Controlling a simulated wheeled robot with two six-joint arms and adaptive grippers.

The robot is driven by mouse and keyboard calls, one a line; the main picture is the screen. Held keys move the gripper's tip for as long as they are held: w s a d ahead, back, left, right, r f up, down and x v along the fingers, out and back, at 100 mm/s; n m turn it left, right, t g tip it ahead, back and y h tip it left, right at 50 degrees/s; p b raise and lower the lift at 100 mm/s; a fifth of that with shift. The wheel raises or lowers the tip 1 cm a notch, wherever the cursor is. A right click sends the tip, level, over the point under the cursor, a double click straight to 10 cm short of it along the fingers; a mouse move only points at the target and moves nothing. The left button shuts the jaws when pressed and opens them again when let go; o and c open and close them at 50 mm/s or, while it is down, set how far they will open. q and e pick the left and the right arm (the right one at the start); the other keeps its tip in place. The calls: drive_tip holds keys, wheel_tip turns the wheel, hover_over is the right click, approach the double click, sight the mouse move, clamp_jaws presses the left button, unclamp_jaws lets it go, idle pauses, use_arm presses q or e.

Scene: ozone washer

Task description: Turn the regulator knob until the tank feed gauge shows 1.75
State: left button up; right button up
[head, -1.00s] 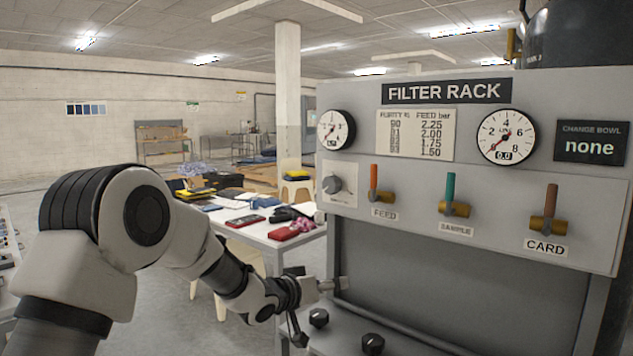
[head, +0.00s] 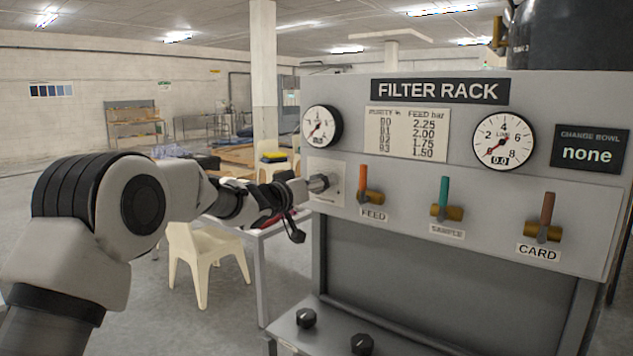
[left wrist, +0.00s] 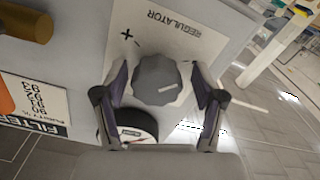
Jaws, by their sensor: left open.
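The grey regulator knob (left wrist: 158,82) sits on a white plate marked REGULATOR in the left wrist view. My left gripper (left wrist: 160,68) is open, with one finger on each side of the knob. I cannot tell whether the fingers touch it. In the head view my left gripper (head: 308,187) is at the regulator plate (head: 328,172) and partly hides the knob. The round gauge (head: 320,126) above the regulator has its needle pointing down-left; its digits are too small to read. My right gripper is not in view.
Feed (head: 363,184), sample (head: 443,198) and card (head: 547,217) levers stand right of the regulator. A second gauge (head: 504,140) reads 0.0. The purity card (head: 407,134) lists feed values including 1.75. Two black knobs (head: 306,318) sit on the ledge below.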

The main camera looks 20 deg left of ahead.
use_arm(q)
drive_tip(key=shift+s+d+r, duration=0.1)
drive_tip(key=shift+s+d, duration=0.05)
drive_tip(key=shift+c, duration=1.3)
drive_tip(key=shift+d, duration=0.1)
drive_tip(key=c, duration=0.9)
